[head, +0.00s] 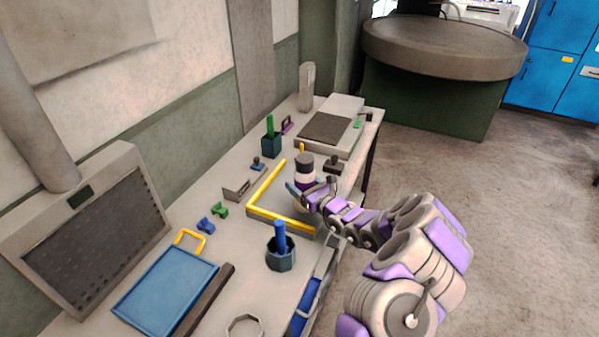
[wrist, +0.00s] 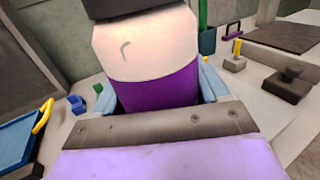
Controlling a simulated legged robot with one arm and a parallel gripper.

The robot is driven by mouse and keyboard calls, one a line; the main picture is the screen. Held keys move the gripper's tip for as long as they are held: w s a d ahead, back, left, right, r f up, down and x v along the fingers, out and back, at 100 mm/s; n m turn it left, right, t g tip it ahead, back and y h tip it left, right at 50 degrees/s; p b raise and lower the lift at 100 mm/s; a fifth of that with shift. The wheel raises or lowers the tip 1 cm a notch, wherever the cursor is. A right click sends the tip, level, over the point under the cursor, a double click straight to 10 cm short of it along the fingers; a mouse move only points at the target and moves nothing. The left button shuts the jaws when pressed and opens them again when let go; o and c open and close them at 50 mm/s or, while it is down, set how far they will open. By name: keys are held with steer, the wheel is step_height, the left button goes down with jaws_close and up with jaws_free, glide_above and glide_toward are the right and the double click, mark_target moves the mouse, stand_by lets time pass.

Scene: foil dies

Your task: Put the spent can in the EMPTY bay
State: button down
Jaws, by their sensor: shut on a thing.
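The can (head: 305,169) has a dark top, a pale body and a purple lower band. My gripper (head: 307,192) is shut on it near the bench's right edge, beside a yellow L-shaped bar (head: 264,209). In the wrist view the can (wrist: 148,50) fills the upper middle between my light blue fingers (wrist: 156,90), and its base is hidden. I cannot tell how far it is above the bench. No bay marked EMPTY can be read in either view. A blue tray (head: 165,292) with a yellow handle lies at the near left.
A teal cup (head: 281,256) with a blue stick stands near the front edge. A dark green holder (head: 271,145), a stamp-like dark block (head: 334,164) and a flat device (head: 328,128) lie farther back. Small blue and green pieces (head: 220,210) sit left. Bare bench shows inside the yellow bar.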

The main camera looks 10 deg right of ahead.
mark_target(305, 188)
steer(key=shift+s+a+r+p, duration=0.1)
steer(key=shift+s+r+p, duration=0.1)
steer(key=shift+s, duration=1)
steer(key=shift+s+r+p, duration=0.1)
steer(key=shift+s+p, duration=0.05)
steer(key=shift+s, duration=1.05)
